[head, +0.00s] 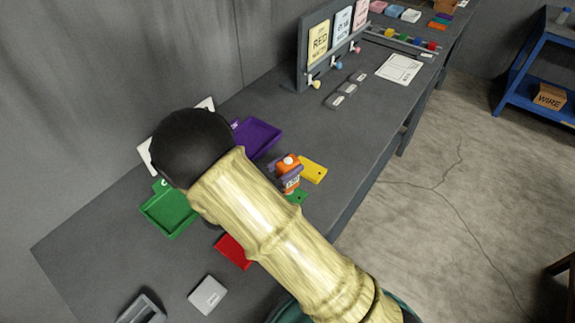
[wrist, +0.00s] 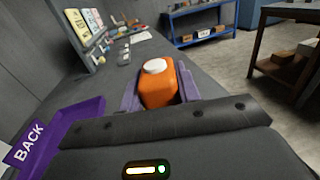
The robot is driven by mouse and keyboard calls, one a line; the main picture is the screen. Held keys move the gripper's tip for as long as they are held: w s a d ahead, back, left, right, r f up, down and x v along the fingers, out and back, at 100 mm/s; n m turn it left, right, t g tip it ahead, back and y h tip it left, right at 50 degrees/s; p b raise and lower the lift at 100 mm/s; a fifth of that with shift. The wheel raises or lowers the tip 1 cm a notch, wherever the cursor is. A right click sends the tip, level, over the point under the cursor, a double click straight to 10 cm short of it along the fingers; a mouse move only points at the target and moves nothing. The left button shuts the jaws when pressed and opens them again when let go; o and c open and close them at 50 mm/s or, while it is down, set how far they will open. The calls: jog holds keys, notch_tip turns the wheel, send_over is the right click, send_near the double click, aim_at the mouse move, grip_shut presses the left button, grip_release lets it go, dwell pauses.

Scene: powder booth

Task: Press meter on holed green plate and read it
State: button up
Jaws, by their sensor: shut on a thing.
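The meter (head: 291,182) is an orange block with a white round button on top; it also shows upright in the wrist view (wrist: 158,90). My gripper (head: 286,172) has purple fingers, shut on the meter from both sides. A small part of a green plate (head: 298,197) shows just below the meter in the head view; my arm and the meter cover the rest. The meter's reading is not legible.
A yellow plate with a hole (head: 313,169) lies right beside the meter. A red plate (head: 232,251) is partly under my arm. A green tray (head: 168,212) and a purple tray (head: 260,137) stand near the wall. A grey plate (head: 208,294) lies at the front. The bench beyond the yellow plate is clear.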

jog(key=shift+r+p, duration=2.55)
jog(key=shift+r, duration=0.4)
